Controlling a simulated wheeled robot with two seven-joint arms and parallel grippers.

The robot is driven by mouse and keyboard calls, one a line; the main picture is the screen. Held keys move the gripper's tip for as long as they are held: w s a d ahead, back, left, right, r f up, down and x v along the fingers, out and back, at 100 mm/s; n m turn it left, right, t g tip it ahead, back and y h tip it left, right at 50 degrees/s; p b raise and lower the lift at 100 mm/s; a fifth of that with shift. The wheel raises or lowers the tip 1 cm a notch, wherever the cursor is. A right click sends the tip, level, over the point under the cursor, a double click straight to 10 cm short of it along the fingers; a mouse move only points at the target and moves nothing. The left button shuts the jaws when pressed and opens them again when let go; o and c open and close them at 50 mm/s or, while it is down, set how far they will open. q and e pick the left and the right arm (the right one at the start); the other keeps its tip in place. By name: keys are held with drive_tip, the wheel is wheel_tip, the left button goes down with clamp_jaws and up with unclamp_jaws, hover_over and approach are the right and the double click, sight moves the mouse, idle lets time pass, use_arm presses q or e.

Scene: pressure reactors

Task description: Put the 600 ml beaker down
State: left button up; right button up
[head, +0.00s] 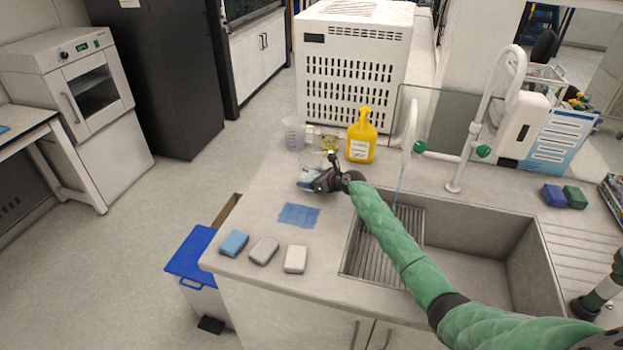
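The green-sleeved arm coming in from the lower right ends in my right gripper (314,180), low over the counter left of the sink. A pale, bluish glassy shape (304,181) shows at its fingertips. It is too small to tell whether this is the 600 ml beaker or whether the fingers grip it. Just behind the gripper stands clear glassware (309,156), partly covered by it. A translucent beaker-like vessel (294,134) stands farther back, beside a small glass with yellow liquid (329,143).
A yellow bottle (362,138) stands behind the gripper, near a glass screen. A blue cloth (299,215) and several sponges (264,250) lie toward the front edge. The sink (470,270) is on the right. The counter around the cloth is clear.

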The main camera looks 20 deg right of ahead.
use_arm(q)
drive_tip(key=shift+w, duration=0.15)
use_arm(e)
drive_tip(key=shift+f, duration=0.1)
use_arm(q)
drive_tip(key=shift+w+d+r, duration=0.1)
drive_tip(key=shift+w, duration=0.05)
use_arm(e)
drive_tip(key=o, duration=1.1)
drive_tip(key=shift+s, duration=0.1)
drive_tip(key=shift+b+v, duration=0.4)
drive_tip(key=shift+v, duration=0.75)
drive_tip(key=b+v, duration=0.2)
drive_tip(key=v, duration=0.6)
drive_tip(key=shift+s+d, duration=0.15)
use_arm(q)
drive_tip(key=shift+w+d+r, duration=0.55)
drive_tip(key=shift+w+r, duration=0.35)
drive_tip(key=shift+w+d+r, duration=0.5)
drive_tip(key=shift+w+r, duration=0.35)
drive_tip(key=shift+w, duration=0.05)
use_arm(e)
drive_tip(key=shift+s+d+r, duration=0.25)
drive_tip(key=shift+s+r, duration=0.15)
